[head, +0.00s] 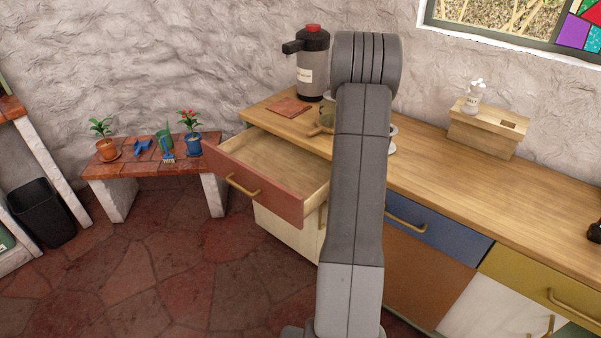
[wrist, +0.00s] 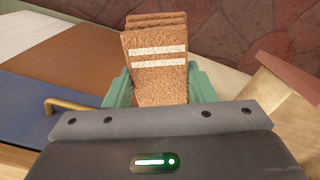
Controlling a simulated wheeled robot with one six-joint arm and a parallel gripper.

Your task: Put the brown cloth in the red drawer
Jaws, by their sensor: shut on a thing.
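The brown cloth (wrist: 158,82) is folded in layers and has two white stripes. My gripper (wrist: 160,92) is shut on it, with a green finger on either side. In the head view my own arm hides the gripper and the held cloth. The red drawer (head: 256,193) is pulled open at the left end of the counter, and the visible part of its inside looks empty. Part of the red drawer also shows at the right edge of the wrist view (wrist: 290,75), beside the cloth and apart from it.
The counter (head: 440,185) holds a flask (head: 313,65), a flat reddish-brown square (head: 290,107), a pan (head: 322,125) partly behind my arm, and a wooden box (head: 484,132) with a shaker. A blue drawer (head: 440,226) is shut. A low bench (head: 130,170) with plants stands left.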

